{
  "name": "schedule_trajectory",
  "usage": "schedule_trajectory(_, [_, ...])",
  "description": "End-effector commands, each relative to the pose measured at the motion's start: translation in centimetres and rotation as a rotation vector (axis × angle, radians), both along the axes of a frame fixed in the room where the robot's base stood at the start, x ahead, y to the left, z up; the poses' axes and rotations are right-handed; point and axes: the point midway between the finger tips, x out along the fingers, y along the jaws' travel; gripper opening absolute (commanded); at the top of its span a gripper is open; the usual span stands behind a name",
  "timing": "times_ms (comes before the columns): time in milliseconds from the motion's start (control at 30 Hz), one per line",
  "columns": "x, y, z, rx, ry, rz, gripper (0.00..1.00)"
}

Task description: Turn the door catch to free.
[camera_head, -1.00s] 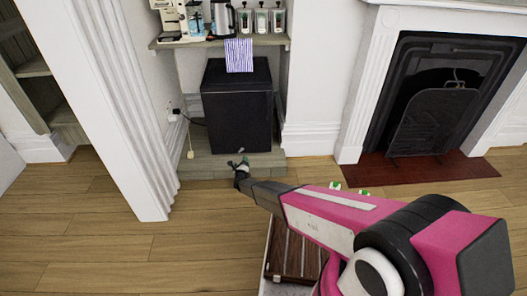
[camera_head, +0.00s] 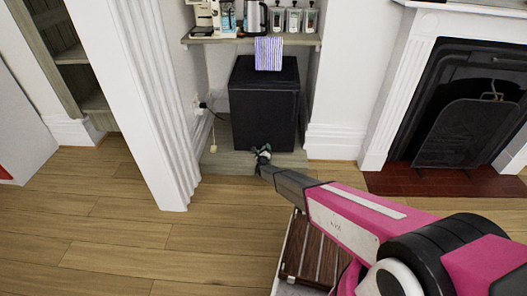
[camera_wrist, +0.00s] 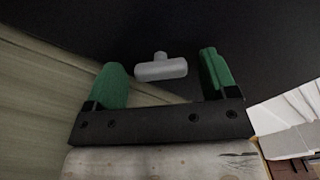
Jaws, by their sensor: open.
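The door catch (camera_wrist: 161,68) is a light grey T-shaped knob on a dark face in the wrist view. Its crossbar lies nearly level in that picture, with a short stub above it. The black box-shaped cabinet (camera_head: 264,105) stands in the alcove in the head view; the catch cannot be made out there. My gripper (camera_wrist: 161,61) is open, with one green finger on each side of the catch and a visible gap to both. In the head view my gripper (camera_head: 262,155) is low in front of the cabinet's lower front.
The cabinet stands on a low wooden plinth (camera_head: 228,164). A striped cloth (camera_head: 268,53) hangs over its top, below a shelf (camera_head: 225,40) with kitchen items. A white pillar (camera_head: 140,110) stands left and a fireplace (camera_head: 465,105) right. Wooden floor is clear at left.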

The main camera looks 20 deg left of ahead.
Motion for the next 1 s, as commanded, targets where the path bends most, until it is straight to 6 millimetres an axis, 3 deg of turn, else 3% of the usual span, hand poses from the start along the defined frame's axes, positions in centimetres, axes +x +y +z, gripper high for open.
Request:
schedule_trajectory(267, [0.22,0.02,0.04,0.0,0.0,0.0,0.79])
schedule_trajectory(400, [0.21,0.02,0.04,0.0,0.0,0.0,0.33])
schedule_trajectory(433, [0.21,0.01,0.04,0.0,0.0,0.0,0.29])
schedule_trajectory(767, [0.2,0.03,0.02,-0.031,-0.007,0.0,0.29])
schedule_trajectory(1000, [0.2,0.02,0.01,-0.157,-0.038,0.0,0.29])
